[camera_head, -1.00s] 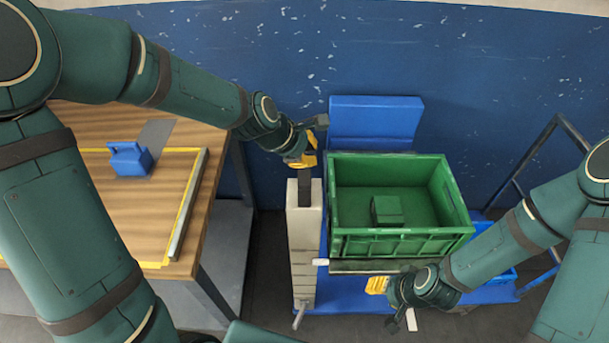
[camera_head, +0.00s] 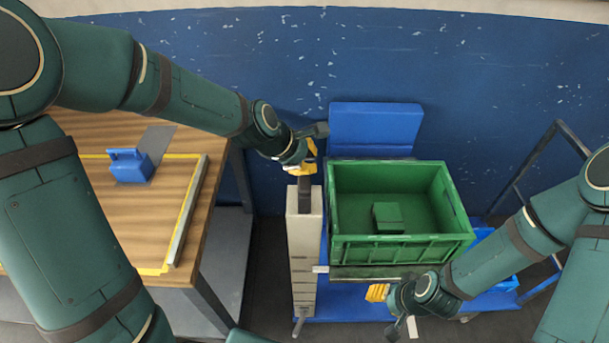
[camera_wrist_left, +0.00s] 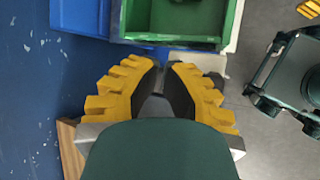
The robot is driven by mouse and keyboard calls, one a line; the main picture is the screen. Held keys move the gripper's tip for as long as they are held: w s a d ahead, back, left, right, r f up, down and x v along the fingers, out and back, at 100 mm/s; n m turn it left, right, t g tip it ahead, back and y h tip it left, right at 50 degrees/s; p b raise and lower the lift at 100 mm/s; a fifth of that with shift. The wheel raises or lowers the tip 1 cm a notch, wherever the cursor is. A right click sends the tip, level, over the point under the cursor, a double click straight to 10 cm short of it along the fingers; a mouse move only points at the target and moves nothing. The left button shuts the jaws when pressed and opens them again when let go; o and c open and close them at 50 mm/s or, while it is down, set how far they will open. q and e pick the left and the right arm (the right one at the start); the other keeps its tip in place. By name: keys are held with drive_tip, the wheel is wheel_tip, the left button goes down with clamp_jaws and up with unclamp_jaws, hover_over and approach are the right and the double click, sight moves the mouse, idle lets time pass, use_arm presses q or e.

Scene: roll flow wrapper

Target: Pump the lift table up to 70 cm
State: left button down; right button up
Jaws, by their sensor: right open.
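The lift table shows in the head view as a blue frame with a dark platform edge (camera_head: 375,272). A pale upright column (camera_head: 304,255) with marked lines stands at its left, with a small white tab (camera_head: 320,269) beside it. A dark handle (camera_head: 304,195) rises from the column top. My left gripper (camera_head: 305,165) is right at the handle's upper end. In the left wrist view its yellow fingers (camera_wrist_left: 162,66) lean close together; whether they clasp the handle is unclear. My right gripper (camera_head: 376,293) is open, low in front of the platform.
A green crate (camera_head: 452,243) with a small green box (camera_head: 388,217) inside stands on the platform. A blue panel (camera_head: 375,128) is behind it. A wooden table (camera_head: 90,215) with a blue block (camera_head: 130,165) is at left. A dark rail frame (camera_head: 535,165) stands at right.

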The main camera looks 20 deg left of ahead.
sight(308, 176)
use_arm(q)
drive_tip(key=shift+f, duration=0.15)
idle(0.3)
drive_tip(key=shift+f+b, duration=0.3)
drive_tip(key=shift+f+b, duration=2)
drive_tip(key=shift+f, duration=0.35)
idle(2.2)
drive_tip(key=shift+r, duration=0.1)
drive_tip(key=shift+r+p, duration=2.65)
drive_tip(key=shift+r, duration=0.05)
wheel_tip(308, 176, up, 5)
drive_tip(key=p, duration=0.5)
